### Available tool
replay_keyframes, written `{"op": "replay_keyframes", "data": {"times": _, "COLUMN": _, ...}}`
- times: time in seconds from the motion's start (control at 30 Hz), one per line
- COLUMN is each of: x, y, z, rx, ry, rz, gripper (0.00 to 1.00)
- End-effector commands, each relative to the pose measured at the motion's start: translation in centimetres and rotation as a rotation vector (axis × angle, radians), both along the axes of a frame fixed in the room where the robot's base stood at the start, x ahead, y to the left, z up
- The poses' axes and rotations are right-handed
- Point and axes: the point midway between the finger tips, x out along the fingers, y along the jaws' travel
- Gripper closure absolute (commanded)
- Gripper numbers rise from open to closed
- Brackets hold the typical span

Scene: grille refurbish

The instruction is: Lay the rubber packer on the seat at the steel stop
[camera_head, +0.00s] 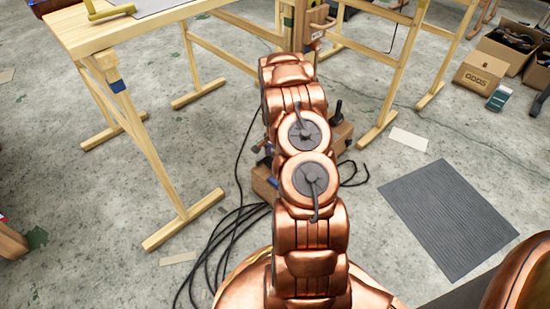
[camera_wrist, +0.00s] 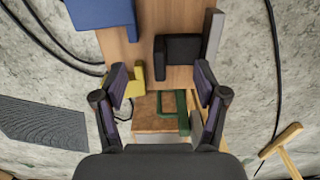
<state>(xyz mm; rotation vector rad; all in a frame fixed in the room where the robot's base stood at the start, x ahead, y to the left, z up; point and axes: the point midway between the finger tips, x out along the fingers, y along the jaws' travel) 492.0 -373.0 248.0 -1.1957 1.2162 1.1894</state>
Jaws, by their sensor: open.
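In the wrist view my gripper (camera_wrist: 161,82) is open, its two dark fingers apart with nothing gripped between them. A black block (camera_wrist: 182,49), possibly the rubber packer, lies on a wooden board (camera_wrist: 149,25) just beyond the fingertips. A grey upright piece (camera_wrist: 212,32), which looks like the steel stop, stands at its right. A brown block (camera_wrist: 153,104) with a green angled piece (camera_wrist: 184,112) shows between the fingers, and a yellow piece (camera_wrist: 135,86) shows by the left finger. I cannot tell which surface is the seat. In the head view my arm hides most of this area.
A blue block (camera_wrist: 101,12) sits at the board's top left. Black cables (camera_head: 225,240) lie on the floor beside my arm. A wooden trestle table (camera_head: 130,38) stands at left, a grey mat (camera_head: 447,215) lies at right, and cardboard boxes (camera_head: 480,72) stand at far right.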

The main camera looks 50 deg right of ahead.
Motion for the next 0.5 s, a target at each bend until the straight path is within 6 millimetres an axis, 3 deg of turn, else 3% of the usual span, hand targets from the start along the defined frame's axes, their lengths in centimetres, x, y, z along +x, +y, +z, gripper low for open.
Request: {"op": "replay_keyframes", "data": {"times": 0.5, "x": 0.0, "y": 0.0, "z": 2.7, "rx": -0.002, "ry": -0.001, "rz": 0.001, "gripper": 0.28}}
